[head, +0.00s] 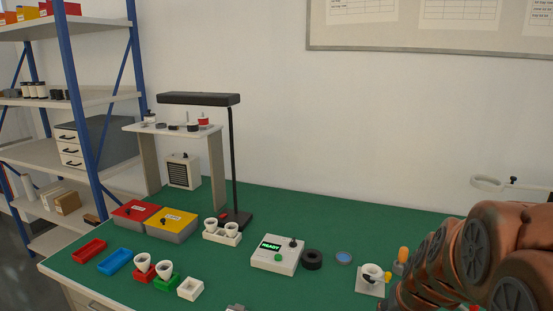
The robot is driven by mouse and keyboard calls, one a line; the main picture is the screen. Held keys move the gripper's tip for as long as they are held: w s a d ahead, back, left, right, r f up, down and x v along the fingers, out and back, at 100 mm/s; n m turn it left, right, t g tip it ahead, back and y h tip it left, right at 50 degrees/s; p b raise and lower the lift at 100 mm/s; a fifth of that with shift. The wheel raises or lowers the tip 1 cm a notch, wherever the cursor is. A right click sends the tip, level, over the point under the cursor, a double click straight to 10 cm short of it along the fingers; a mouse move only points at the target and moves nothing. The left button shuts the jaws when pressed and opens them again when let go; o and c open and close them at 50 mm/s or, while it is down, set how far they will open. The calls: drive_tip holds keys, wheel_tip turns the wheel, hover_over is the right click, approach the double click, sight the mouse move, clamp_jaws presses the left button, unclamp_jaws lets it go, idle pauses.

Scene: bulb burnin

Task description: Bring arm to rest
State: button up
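My brown-orange arm (480,255) fills the lower right corner, bent over the right end of the green bench (330,218). Its links run down past the bottom edge of the picture. My gripper cannot be made out, so whether it is open or holds anything is hidden. A control box (289,266) with a lit green READY display stands mid-bench. A small grey piece (236,308) is cut off at the bottom edge; I cannot tell what it is.
White cup-shaped pieces sit in a red holder (136,274), a green holder (167,283) and a white rack (222,237). A black lamp (233,160) stands behind. A white mount (370,288) and an orange-handled tool (403,254) lie close to my arm.

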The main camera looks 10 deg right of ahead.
drive_tip(key=s+a+r+n+g+y+p, duration=0.1)
drive_tip(key=s+a+r+n+g+y, duration=0.15)
drive_tip(key=s+a, duration=0.7)
drive_tip(key=s+a+r+n+g+h, duration=0.1)
drive_tip(key=s+a+n+g, duration=0.2)
drive_tip(key=s, duration=0.8)
drive_tip(key=shift+s+a+r+g+p, duration=0.2)
drive_tip(key=shift+a+g+p, duration=0.3)
drive_tip(key=shift+a, duration=0.6)
drive_tip(key=shift+c, duration=0.7)
drive_tip(key=shift+d, duration=0.1)
